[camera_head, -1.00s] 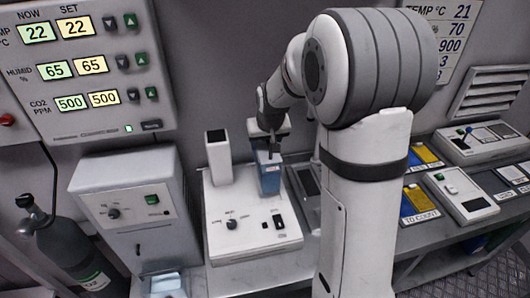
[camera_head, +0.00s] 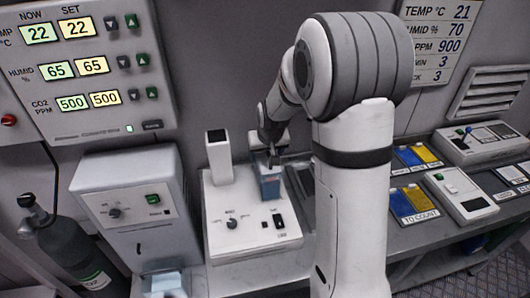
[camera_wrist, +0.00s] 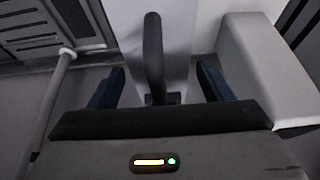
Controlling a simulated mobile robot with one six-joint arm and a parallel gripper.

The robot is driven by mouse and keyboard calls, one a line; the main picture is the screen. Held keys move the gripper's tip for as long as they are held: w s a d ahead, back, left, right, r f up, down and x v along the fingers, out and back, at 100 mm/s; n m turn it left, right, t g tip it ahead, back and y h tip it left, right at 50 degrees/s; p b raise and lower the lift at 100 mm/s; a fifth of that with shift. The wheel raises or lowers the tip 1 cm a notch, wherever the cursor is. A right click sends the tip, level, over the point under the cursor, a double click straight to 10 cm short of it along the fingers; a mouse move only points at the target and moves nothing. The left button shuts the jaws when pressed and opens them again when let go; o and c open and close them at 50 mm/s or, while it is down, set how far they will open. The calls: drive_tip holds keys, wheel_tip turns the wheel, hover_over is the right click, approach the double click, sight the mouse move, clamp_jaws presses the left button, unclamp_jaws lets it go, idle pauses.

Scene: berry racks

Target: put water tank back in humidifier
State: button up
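The humidifier (camera_head: 222,205) is a white box with a knob and switch on its front and a white column at its back left. The blue water tank (camera_head: 270,188) stands upright at its back right; whether it is fully seated is hard to tell. My gripper (camera_head: 272,158) is right over the tank top. In the wrist view, my gripper's two dark fingers (camera_wrist: 160,88) are apart on either side of a dark upright handle (camera_wrist: 153,50), with gaps on both sides. A pale surface lies below the handle.
A white cabinet (camera_head: 135,185) stands left of the humidifier, beside a dark gas cylinder (camera_head: 75,250). Blue and yellow trays (camera_head: 405,200) and a scale-like device (camera_head: 460,193) are on the bench to the right. The wall is close behind.

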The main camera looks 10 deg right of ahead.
drive_tip(key=shift+o, duration=0.3)
drive_tip(key=shift+s+r, duration=0.1)
drive_tip(key=shift+r, duration=0.35)
drive_tip(key=b+v, duration=0.1)
drive_tip(key=v, duration=1)
drive_tip(key=shift+s, duration=0.15)
drive_tip(key=s+g, duration=0.1)
drive_tip(key=s, duration=2.3)
